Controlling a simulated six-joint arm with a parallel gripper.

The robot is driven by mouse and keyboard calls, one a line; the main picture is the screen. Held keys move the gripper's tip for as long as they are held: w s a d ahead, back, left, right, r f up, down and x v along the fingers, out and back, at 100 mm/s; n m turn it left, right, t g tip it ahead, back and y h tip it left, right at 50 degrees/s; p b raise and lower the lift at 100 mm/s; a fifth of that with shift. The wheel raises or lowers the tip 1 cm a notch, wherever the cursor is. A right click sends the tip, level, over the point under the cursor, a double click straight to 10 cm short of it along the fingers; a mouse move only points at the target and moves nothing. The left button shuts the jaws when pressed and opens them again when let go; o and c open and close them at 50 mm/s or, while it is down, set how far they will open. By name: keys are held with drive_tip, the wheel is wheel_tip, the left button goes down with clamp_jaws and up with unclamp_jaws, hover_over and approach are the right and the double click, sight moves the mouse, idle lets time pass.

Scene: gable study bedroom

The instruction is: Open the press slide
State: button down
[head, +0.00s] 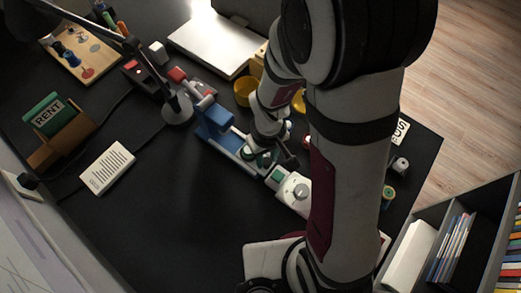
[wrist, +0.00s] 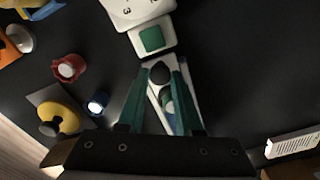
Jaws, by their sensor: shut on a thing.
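The press (head: 214,122) is a blue body on a pale rail (head: 235,157), with a red-ended grey handle (head: 178,76) at its upper left. My gripper (head: 262,158) is over the lower-right end of the rail. In the wrist view, the teal fingers of my gripper (wrist: 161,73) are closed around a dark round knob (wrist: 160,75) at the end of the pale rail. A blue and white piece (wrist: 169,103) shows between the fingers behind the knob. My arm and fingers hide part of the slide, and its opening cannot be made out.
A white dial unit (head: 296,191) with a green button (head: 277,175) stands just beyond the rail's end. A lamp base (head: 177,109) is left of the press. The dark desktop at lower left is clear.

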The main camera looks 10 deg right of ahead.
drive_tip(key=shift+w, duration=0.1)
drive_tip(key=c, duration=0.6)
unclamp_jaws()
wheel_tip(320, 180, up, 16)
drive_tip(key=shift+f, duration=0.1)
drive_tip(key=s+m, duration=0.3)
drive_tip(key=s, duration=0.1)
drive_tip(key=s+r+m+y, duration=0.1)
drive_tip(key=s+m, duration=0.2)
drive_tip(key=s, duration=0.2)
drive_tip(key=s+d+m, duration=0.1)
drive_tip(key=s+m, duration=0.2)
drive_tip(key=s, duration=0.1)
drive_tip(key=shift+s+d+r+y, duration=0.1)
drive_tip(key=shift+s+r+y, duration=0.05)
drive_tip(key=shift+y, duration=0.25)
